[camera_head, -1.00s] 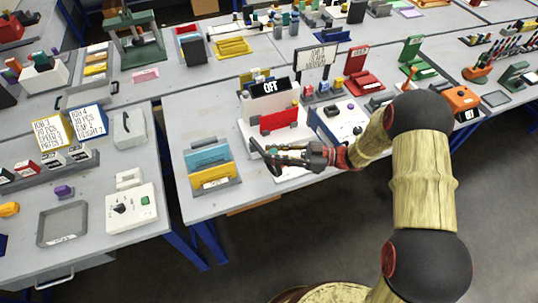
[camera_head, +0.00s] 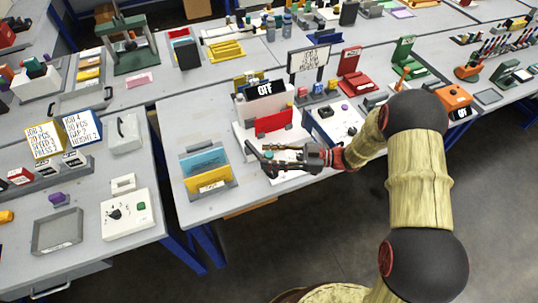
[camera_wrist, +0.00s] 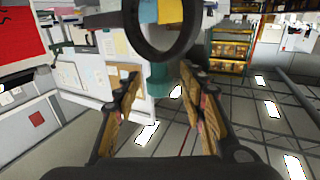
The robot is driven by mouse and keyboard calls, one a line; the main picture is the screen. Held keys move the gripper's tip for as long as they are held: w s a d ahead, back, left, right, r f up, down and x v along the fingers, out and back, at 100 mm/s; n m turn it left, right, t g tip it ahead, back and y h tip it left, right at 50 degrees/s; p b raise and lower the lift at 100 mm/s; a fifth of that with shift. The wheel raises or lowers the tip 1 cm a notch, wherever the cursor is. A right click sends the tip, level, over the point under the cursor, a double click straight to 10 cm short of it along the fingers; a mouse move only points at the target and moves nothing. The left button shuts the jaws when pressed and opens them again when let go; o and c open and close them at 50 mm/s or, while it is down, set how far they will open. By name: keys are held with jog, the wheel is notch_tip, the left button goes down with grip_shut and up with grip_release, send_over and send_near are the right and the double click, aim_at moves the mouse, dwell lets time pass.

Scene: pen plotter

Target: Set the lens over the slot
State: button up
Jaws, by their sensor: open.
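A black ring that appears to be the lens (camera_wrist: 196,22) fills the upper middle of the wrist view, cut off by the top edge. A teal piece (camera_wrist: 158,80) shows just below the ring; I cannot tell for sure that they are joined. My gripper (camera_wrist: 160,74) is open, its two fingers apart on the left and right of the teal piece. In the head view my gripper (camera_head: 266,162) is low in front of the white machine (camera_head: 247,138) with the red panel (camera_head: 273,121). I cannot make out the slot.
An OFF sign (camera_head: 264,88) stands on the machine. A rack with blue and yellow cards (camera_head: 208,187) is left of my gripper. A white panel with a purple knob (camera_head: 335,120) is to the right. The table's front edge is close below my gripper.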

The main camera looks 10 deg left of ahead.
jog(key=w+d, duration=0.1)
jog(key=d, duration=1)
jog(key=shift+w+d, duration=0.2)
jog(key=shift+d, duration=0.05)
jog(key=shift+c, duration=0.4)
